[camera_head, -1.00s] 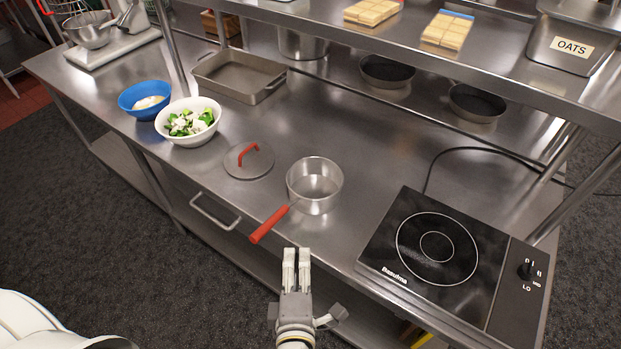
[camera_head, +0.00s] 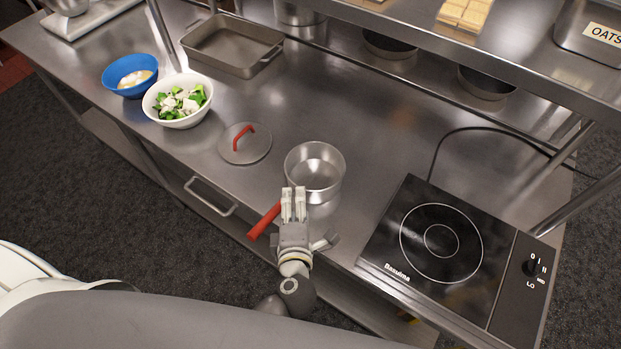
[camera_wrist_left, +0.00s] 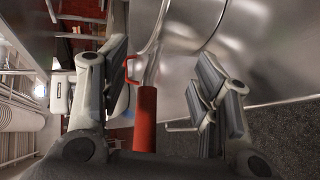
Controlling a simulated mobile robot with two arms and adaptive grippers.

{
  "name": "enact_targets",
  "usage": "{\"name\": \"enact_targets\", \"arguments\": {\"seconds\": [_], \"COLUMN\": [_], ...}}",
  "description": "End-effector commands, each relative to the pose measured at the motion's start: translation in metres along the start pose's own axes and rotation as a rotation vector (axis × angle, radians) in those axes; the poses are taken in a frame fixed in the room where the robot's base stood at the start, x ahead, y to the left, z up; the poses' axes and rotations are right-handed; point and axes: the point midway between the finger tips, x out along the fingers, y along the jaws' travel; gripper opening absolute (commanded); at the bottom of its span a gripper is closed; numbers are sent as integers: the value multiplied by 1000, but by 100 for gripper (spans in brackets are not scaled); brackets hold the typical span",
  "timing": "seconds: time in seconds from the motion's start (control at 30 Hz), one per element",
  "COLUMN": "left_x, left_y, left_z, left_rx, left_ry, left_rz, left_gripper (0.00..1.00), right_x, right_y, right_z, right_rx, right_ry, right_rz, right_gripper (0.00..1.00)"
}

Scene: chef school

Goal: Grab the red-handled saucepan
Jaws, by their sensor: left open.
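The red-handled saucepan (camera_head: 328,182) stands on the steel counter, its red handle (camera_head: 264,221) sticking out over the front edge. My left gripper (camera_head: 293,190) is just right of the handle in the head view and covers part of the pan's near side. In the left wrist view, its two fingers are spread apart, and the red handle (camera_wrist_left: 145,120) shows between them, nearer the left finger. I cannot tell whether a finger touches it. The gripper holds nothing. My right gripper is not in view.
A lid with a red loop (camera_head: 246,153) lies left of the pan. A black induction hob (camera_head: 400,235) stands to the right. A bowl of greens (camera_head: 178,122), a blue bowl (camera_head: 122,90) and a baking tray (camera_head: 215,62) are at the left. A shelf hangs over the back.

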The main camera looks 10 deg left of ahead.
Motion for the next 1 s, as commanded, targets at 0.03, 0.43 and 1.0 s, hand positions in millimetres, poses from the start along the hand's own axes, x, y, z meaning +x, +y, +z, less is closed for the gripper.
{"name": "enact_targets", "arguments": {"seconds": [0.03,0.43,1.0], "left_x": [6,42,42], "left_y": [4,1,0], "left_z": [0,0,0], "left_rx": [3,2,0], "left_ry": [1,0,0], "left_rz": [3,0,0], "left_gripper": [56,56,8], "right_x": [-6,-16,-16], "right_y": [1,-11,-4], "right_z": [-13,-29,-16], "right_rx": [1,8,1], "right_ry": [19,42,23], "right_rz": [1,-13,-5], "right_gripper": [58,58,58]}}
